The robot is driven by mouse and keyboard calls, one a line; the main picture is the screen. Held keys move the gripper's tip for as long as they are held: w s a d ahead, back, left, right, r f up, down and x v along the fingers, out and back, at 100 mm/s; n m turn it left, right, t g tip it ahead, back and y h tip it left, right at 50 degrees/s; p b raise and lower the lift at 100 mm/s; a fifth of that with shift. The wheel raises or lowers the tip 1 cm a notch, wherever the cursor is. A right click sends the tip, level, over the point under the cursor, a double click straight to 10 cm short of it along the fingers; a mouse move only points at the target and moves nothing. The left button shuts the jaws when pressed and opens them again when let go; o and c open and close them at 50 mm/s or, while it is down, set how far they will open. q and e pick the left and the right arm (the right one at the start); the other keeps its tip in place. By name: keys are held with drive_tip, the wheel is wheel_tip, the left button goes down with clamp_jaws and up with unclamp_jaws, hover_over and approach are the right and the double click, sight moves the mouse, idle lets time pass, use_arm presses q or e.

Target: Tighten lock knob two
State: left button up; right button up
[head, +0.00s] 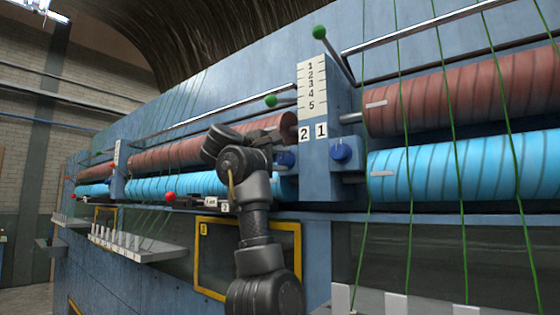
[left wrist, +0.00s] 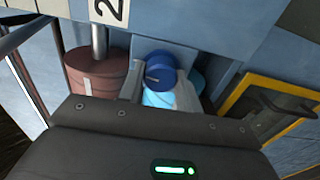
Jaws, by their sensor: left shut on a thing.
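Lock knob two (head: 285,158) is a round blue knob below the label 2 on the blue-grey housing (head: 318,180). In the left wrist view the same knob (left wrist: 155,68) has a small pale mark on its face. My left gripper (left wrist: 158,88) has a finger on either side of the knob and is shut on it. In the head view my left arm partly covers the knob's surroundings, and the fingertips are hard to make out. Another blue knob (head: 341,152) sits to the right, below the label 1. My right gripper is not in view.
Red-brown rollers (head: 460,90) and bright blue rollers (head: 450,170) run along both sides of the housing. Green-tipped levers (head: 338,55) stick out above. Green threads cross the right side. A yellow frame (head: 208,260) lies behind my arm, and a shelf with pegs (head: 140,245) juts out left.

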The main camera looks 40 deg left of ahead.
use_arm(q)
drive_tip(key=shift+s+r+n, duration=0.15)
drive_tip(key=shift+r+n, duration=0.05)
drive_tip(key=shift+n, duration=0.6)
drive_tip(key=shift+r, duration=0.1)
drive_tip(key=o, duration=1)
drive_tip(key=shift+f, duration=0.2)
